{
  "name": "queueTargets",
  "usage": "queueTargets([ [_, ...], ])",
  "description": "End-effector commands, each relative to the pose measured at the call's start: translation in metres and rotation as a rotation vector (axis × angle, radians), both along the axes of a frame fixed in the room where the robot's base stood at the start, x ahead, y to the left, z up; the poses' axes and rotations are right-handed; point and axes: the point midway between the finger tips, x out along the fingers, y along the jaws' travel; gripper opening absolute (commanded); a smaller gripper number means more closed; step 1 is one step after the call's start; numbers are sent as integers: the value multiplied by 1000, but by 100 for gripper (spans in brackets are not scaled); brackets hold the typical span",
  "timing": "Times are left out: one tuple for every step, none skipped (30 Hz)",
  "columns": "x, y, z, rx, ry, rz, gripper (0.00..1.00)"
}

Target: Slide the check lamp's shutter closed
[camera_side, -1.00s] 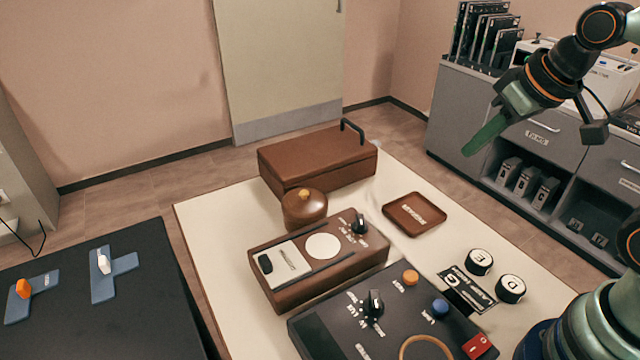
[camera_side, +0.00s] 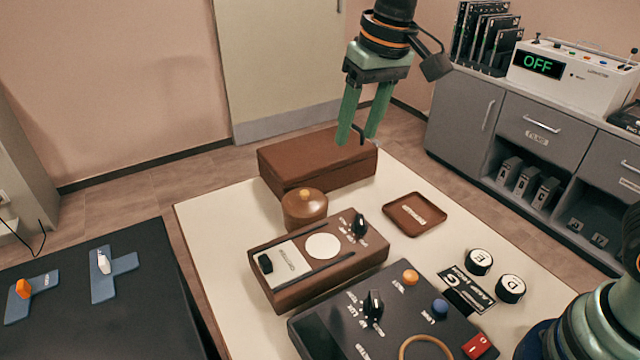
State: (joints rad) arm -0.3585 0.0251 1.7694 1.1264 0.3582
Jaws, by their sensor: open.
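The check lamp (camera_side: 345,262) is a brown box on the cream table, with two dark rails along its top. Its pale shutter plate (camera_side: 289,262), with a black grip (camera_side: 265,263), sits at the left end of the rails. The round white lamp window (camera_side: 323,246) is uncovered to the right of the plate. A black knob (camera_side: 359,224) is at the box's right end. My gripper (camera_side: 356,140) is open and empty, its green fingers pointing down. It is in the air above and behind the lamp, in front of the brown case in the picture.
A brown lidded pot (camera_side: 304,209) stands close behind the lamp. A brown case (camera_side: 290,170) lies farther back. A brown tray (camera_side: 415,203) is to the right. A dark control panel (camera_side: 335,331) with knobs is in front. A display (camera_side: 537,64) reads OFF.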

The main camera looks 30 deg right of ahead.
Motion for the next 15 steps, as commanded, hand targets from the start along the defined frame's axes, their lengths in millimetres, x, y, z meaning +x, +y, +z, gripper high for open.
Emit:
queueTargets([
  [7,18,-7,-5,27,8,52],
  [10,28,-10,-7,41,9,52],
  [14,42,-15,-11,59,9,52],
  [16,51,-20,-15,73,9,52],
  [18,62,-24,-18,85,9,52],
  [20,75,-30,-23,104,8,52],
  [22,85,-35,-29,116,9,52],
  [23,95,-40,-32,127,8,52],
  [23,107,-47,-39,143,8,52],
  [23,116,-52,-44,152,8,52],
  [23,124,-57,-49,163,7,52],
  [23,134,-63,-56,174,7,52],
  [22,140,-67,-60,181,6,52],
  [22,146,-71,-64,186,4,52],
  [21,152,-75,-68,194,4,52],
])
